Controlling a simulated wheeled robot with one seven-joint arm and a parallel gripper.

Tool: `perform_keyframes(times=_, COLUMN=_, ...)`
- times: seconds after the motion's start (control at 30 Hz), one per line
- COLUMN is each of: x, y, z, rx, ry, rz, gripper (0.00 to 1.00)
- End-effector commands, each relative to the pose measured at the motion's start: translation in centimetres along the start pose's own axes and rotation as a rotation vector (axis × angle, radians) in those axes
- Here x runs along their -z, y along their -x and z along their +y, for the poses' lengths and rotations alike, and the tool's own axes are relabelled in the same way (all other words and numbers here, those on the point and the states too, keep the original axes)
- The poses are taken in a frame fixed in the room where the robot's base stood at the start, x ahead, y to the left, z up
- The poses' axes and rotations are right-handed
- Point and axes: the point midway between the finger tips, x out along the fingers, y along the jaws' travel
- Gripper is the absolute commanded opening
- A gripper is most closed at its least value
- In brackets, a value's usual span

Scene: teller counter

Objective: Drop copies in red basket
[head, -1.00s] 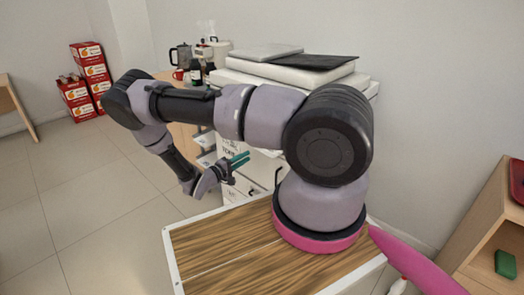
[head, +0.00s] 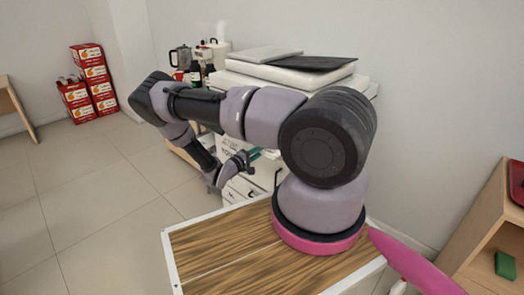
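My gripper (head: 245,160) is in front of the white cabinet, left of my arm's base. It is small and partly hidden by my own arm, and I cannot tell whether it is open or shut. A small teal patch shows at its fingertips; I cannot tell if this is part of the gripper or something held. No copies can be made out clearly. A red tray-like object (head: 517,183), cut off by the right edge, sits on a wooden shelf unit; I cannot tell if it is the red basket.
A white cabinet with drawers (head: 240,188) stands behind my arm, with a printer-like white machine (head: 285,78) and a dark flat folder (head: 315,62) on top. A coffee pot (head: 181,57) and bottles stand beside it. Red boxes (head: 90,75) are stacked far left. The left floor is clear.

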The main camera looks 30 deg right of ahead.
Motion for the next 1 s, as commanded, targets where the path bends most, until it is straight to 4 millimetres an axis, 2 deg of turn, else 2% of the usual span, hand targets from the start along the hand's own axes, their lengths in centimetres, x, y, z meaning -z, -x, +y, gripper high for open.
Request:
perform_keyframes(times=0.27, x=0.0, y=-0.17, z=0.0, rx=0.0, ry=0.001, rz=0.0, gripper=0.24)
perform_keyframes(times=0.3, x=0.0, y=-0.16, z=0.0, rx=0.0, ry=0.001, rz=0.0, gripper=0.22)
perform_keyframes(times=0.4, x=-0.01, y=-0.16, z=0.0, rx=0.0, ry=0.001, rz=0.0, gripper=0.03)
perform_keyframes(times=0.43, x=-0.01, y=-0.15, z=0.0, rx=0.0, ry=0.001, rz=0.0, gripper=0.0)
perform_keyframes(times=1.0, x=-0.01, y=-0.13, z=-0.03, rx=0.001, ry=0.001, rz=0.0, gripper=0.0)
